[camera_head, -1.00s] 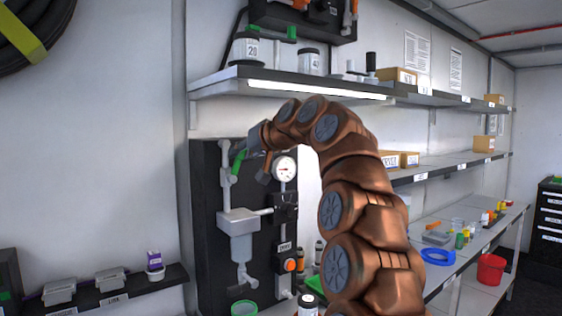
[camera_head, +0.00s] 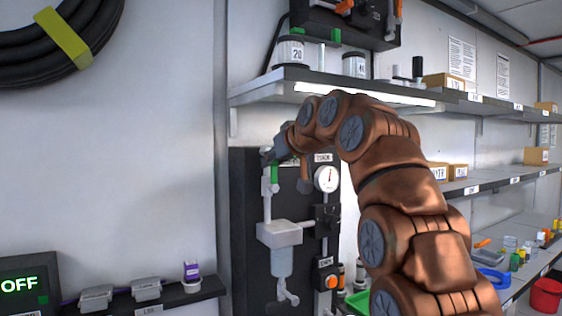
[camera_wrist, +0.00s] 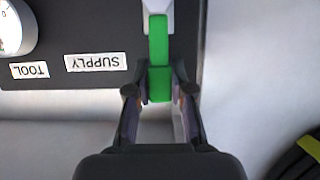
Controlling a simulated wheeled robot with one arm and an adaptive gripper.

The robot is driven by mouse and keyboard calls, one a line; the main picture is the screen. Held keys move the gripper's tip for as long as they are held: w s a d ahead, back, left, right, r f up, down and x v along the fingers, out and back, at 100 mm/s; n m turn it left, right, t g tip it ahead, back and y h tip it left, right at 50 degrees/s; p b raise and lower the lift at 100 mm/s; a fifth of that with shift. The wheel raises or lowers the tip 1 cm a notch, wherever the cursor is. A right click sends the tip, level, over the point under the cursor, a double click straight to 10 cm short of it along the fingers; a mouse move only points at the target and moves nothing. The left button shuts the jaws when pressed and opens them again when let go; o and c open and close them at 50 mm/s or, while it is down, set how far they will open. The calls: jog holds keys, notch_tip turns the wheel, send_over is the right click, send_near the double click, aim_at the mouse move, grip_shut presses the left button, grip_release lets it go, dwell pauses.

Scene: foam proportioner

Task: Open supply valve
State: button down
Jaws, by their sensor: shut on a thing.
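The supply valve's green handle (camera_head: 274,174) is at the top of the white pipe on the black panel (camera_head: 245,215). It stands upright, in line with the pipe. My gripper (camera_head: 272,156) is at the handle's upper end. In the wrist view the green handle (camera_wrist: 159,45) runs straight down between my fingertips (camera_wrist: 159,90), which are shut on its end. The SUPPLY label (camera_wrist: 95,62) shows upside down beside it. My gripper hides part of the valve in the head view.
A pressure gauge (camera_head: 327,179) is right of the handle, near my arm. A shelf (camera_head: 300,82) with labelled jars overhangs the panel. A display reading OFF (camera_head: 20,285) is at lower left.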

jog(key=shift+a, duration=0.1)
jog(key=c, duration=1)
grip_release()
jog(key=v, duration=1.2)
jog(key=shift+f, duration=0.1)
